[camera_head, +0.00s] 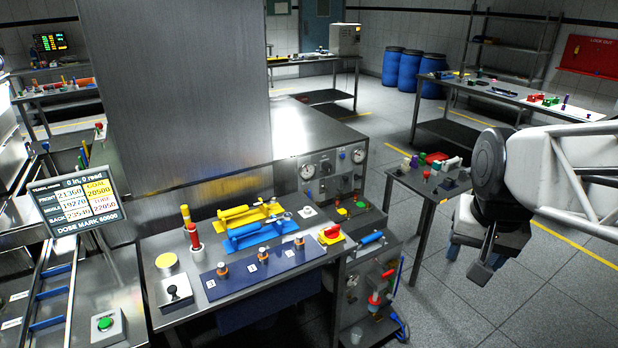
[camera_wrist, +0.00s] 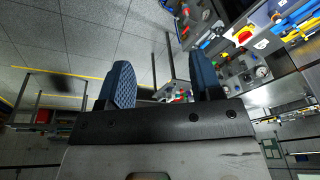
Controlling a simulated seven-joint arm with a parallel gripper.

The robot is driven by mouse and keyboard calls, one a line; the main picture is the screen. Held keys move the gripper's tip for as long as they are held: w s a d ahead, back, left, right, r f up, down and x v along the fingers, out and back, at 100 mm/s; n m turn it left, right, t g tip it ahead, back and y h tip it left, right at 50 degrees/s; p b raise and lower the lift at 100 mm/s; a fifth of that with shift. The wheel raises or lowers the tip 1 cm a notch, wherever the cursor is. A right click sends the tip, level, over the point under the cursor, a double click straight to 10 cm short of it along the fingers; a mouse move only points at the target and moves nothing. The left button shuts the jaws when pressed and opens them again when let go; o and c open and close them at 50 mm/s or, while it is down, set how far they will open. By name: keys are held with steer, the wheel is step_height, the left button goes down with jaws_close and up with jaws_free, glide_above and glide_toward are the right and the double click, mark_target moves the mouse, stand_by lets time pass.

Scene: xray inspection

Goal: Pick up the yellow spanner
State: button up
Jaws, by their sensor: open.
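I cannot clearly make out a yellow spanner. A yellow clamp-like piece with a yellow cylinder (camera_head: 247,214) lies on the steel bench, behind a similar blue piece (camera_head: 262,233). Small yellow bits on the far right table (camera_head: 445,76) are too small to name. My gripper (camera_head: 470,268) hangs in the air at the right, near the small side table and well away from the steel bench. In the wrist view my gripper (camera_wrist: 163,82) has its two blue-padded fingers wide apart, with nothing held between them.
The small side table (camera_head: 428,188) holds several coloured items. The steel bench carries a blue numbered plate (camera_head: 256,273), a red-and-yellow switch (camera_head: 331,235) and upright red and yellow rods (camera_head: 190,228). Blue barrels (camera_head: 393,66) stand at the back. The floor at lower right looks clear.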

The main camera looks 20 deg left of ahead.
steer(key=w+a+r+m, duration=0.1)
steer(key=w+a, duration=0.5)
steer(key=w, duration=0.3)
steer(key=w+a+m, duration=0.1)
steer(key=w+a, duration=0.5)
steer(key=w, duration=0.3)
steer(key=m+g+y, duration=0.1)
steer(key=m, duration=0.4)
glide_above(241, 207)
step_height(241, 207, down, 25)
steer(key=shift+s+d+f, duration=0.15)
steer(key=shift+s+d, duration=0.25)
steer(key=shift+d, duration=0.05)
steer(key=shift+w+a+f, duration=0.15)
steer(key=shift+f, duration=1.1)
